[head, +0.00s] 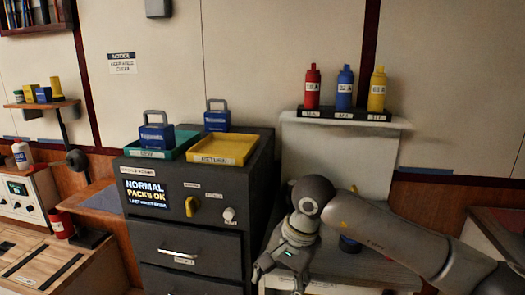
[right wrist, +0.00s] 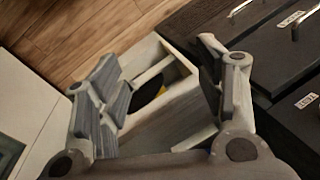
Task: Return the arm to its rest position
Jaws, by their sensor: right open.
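My right arm (head: 385,232) comes in from the right in the head view. Its gripper (head: 280,272) points down in front of the dark cabinet's right side and the light grey counter. In the right wrist view the right gripper (right wrist: 160,80) has its two fingers spread apart, with nothing held between them. Beyond the fingers is a pale open box or drawer (right wrist: 185,68), with a dark and yellow thing inside, partly hidden by the left finger. My left gripper is not in view.
Red, blue and yellow bottles (head: 376,90) stand on a shelf behind my arm. A dark blue object (head: 349,244) sits behind the forearm.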

